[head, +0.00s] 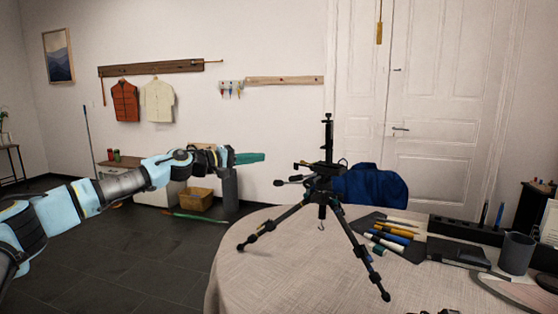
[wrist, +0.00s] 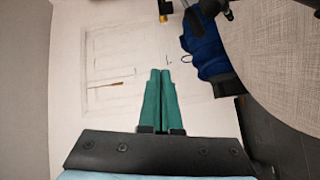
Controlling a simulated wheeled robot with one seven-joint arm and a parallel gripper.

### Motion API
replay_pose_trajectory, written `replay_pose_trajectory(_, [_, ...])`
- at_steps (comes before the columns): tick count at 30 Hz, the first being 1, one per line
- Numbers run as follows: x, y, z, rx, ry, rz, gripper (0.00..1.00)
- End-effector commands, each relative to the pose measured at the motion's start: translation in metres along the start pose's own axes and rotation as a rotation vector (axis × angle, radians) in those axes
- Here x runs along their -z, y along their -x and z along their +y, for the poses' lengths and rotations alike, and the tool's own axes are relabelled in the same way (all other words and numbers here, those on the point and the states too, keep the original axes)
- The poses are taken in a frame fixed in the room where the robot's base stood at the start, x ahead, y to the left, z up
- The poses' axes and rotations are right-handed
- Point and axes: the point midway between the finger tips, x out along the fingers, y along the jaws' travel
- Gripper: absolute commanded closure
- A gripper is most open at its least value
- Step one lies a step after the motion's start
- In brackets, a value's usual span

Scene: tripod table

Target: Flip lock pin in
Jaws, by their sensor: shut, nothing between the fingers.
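A black tripod (head: 322,185) stands upright on the round table, its legs spread and its column rising above the head. The lock pin is too small to make out on it. My gripper (head: 262,158) has green fingers and is in the air to the left of the tripod head, apart from it, pointing right. In the wrist view the two green fingers of my gripper (wrist: 160,75) lie together with nothing between them. Part of the tripod (wrist: 193,14) shows at the top of the wrist view, dark and cut off by the frame.
The round table (head: 240,285) has a pale cloth. A blue bag-like object (head: 375,186) is behind the tripod; it also shows in the wrist view (wrist: 203,48). Markers (head: 385,243), a dark box (head: 458,252) and a grey cup (head: 516,254) are at the right.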

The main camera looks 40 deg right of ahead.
Motion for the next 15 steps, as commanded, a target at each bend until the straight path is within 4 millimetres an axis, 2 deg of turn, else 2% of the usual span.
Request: replay_pose_trajectory(15, [-0.001,-0.088,0.003,-0.001,0.003,-0.002,1.00])
